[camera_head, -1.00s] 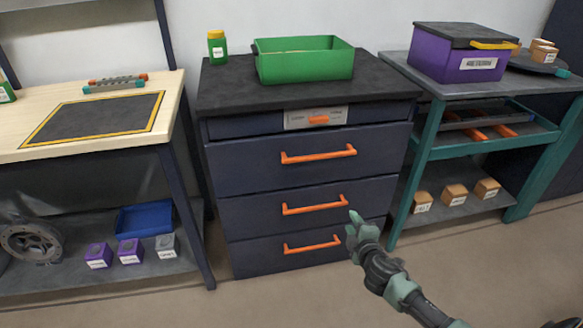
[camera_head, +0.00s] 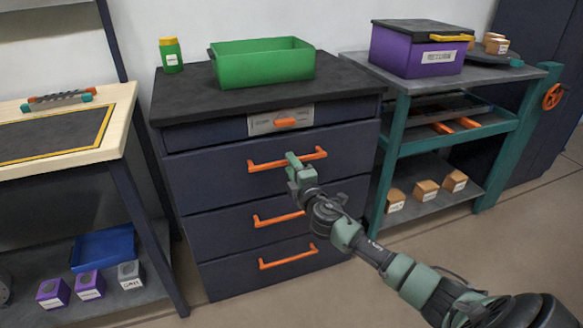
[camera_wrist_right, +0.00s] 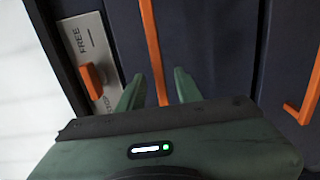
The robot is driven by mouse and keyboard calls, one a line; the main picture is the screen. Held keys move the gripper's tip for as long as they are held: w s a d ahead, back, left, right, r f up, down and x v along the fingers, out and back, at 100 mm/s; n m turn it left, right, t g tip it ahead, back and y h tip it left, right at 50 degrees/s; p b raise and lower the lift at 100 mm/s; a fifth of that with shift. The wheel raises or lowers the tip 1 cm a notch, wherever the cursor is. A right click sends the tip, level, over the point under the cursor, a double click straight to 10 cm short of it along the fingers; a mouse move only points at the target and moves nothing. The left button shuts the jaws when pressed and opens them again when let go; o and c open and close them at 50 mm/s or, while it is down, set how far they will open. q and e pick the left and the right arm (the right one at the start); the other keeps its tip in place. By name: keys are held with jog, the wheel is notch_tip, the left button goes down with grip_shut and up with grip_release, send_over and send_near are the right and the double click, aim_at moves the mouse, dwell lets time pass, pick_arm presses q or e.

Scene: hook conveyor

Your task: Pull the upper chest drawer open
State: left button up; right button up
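The dark blue chest (camera_head: 215,190) stands in the middle of the head view, with its drawers shut. The upper drawer (camera_head: 345,145) has an orange bar handle (camera_head: 263,167). My right gripper (camera_head: 291,158) is at the middle of this handle. In the right wrist view the handle (camera_wrist_right: 150,40) runs between the two fingers of my right gripper (camera_wrist_right: 159,85), which are apart. Whether they touch the bar I cannot tell. Above the drawer is a grey label plate (camera_head: 258,125) with an orange tab (camera_head: 286,122). My left gripper is not in view.
A green bin (camera_head: 262,68) and a green jar (camera_head: 171,57) stand on the chest top. A workbench (camera_head: 118,112) is at left, a teal-legged table (camera_head: 391,150) with a purple box (camera_head: 400,50) at right. Lower drawer handles (camera_head: 280,218) stick out below. Floor in front is clear.

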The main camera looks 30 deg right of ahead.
grip_shut()
dwell(1.4)
